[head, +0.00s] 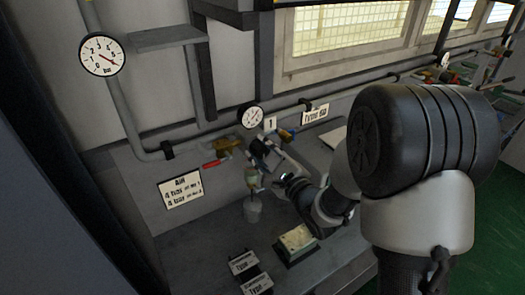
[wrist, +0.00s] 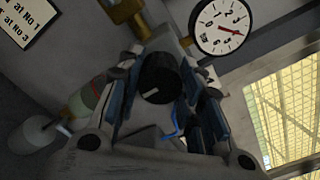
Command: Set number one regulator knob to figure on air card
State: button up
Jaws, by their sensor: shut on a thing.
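The black regulator knob (wrist: 158,77) has a pale pointer mark and sits between my fingers in the wrist view. My gripper (wrist: 155,95) is shut on it; in the head view my gripper (head: 268,156) hides most of the knob. A number 1 plate (head: 270,123) is just above. The regulator's round gauge (head: 251,116) shows larger in the wrist view (wrist: 220,27), its red needle on small figures I cannot read surely. The air card (head: 181,190) appears to read 4 bar at No 1; part of it shows in the wrist view (wrist: 28,20).
A larger bar gauge (head: 102,54) hangs at upper left. A red-handled valve (head: 212,163) is left of the regulator. Label blocks (head: 245,263) and a pad (head: 296,243) lie on the bench.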

jog(key=o, duration=1.1)
jog(key=v, duration=0.7)
jog(key=shift+s+d, duration=0.15)
jog(key=shift+s, duration=0.1)
